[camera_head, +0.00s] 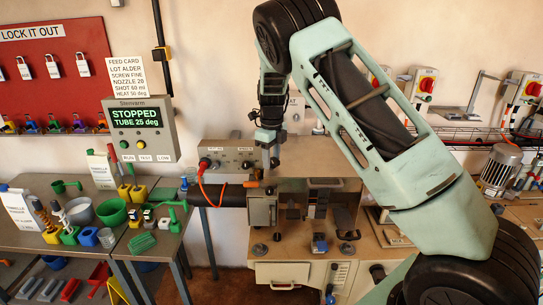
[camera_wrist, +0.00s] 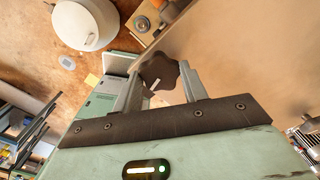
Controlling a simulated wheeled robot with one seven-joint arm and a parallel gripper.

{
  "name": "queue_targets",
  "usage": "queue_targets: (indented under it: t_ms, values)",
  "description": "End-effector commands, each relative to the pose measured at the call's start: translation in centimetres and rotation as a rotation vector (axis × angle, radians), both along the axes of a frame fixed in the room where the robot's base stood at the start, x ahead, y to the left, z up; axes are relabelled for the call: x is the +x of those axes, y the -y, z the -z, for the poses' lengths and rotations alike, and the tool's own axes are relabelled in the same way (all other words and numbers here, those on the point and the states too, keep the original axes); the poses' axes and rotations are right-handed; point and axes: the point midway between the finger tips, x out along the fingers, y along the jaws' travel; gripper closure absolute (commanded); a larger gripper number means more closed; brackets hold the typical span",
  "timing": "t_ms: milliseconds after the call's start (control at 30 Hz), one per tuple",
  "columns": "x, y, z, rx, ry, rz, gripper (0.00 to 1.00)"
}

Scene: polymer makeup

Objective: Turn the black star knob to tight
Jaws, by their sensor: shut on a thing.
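The black star knob (camera_wrist: 161,70) shows in the wrist view between the two grey fingers of my gripper (camera_wrist: 162,78). A short white mark shows on the knob's face, near its lower edge. My gripper is shut on the knob, with a finger at each side. In the head view my gripper (camera_head: 270,158) points down at the machine in the middle, beside the grey control box. I cannot make out the knob in the head view, and any tight or loose marking is not readable.
A grey control box (camera_head: 229,160) with a red button and an orange cable stands left of my gripper. A display (camera_head: 141,128) reads "STOPPED, TUBE 25 deg". A metal table (camera_head: 113,240) with cups, funnels and tools is at left. A white round vessel (camera_wrist: 84,25) shows in the wrist view.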

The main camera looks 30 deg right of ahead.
Motion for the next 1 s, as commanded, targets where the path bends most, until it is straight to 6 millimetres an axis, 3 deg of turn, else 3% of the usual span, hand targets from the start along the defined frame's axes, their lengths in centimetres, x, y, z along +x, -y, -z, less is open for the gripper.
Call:
queue_targets:
  t_ms: [500,533,600,1000]
  values:
    - [-0.01,0.07,0.0,-0.001,0.0,0.018,0.8]
    - [-0.02,0.06,0.0,-0.001,0.0,0.018,0.49]
    - [-0.02,0.06,0.0,-0.001,0.0,0.017,0.36]
    - [0.05,0.0,-0.74,0.0,0.001,0.016,0.36]
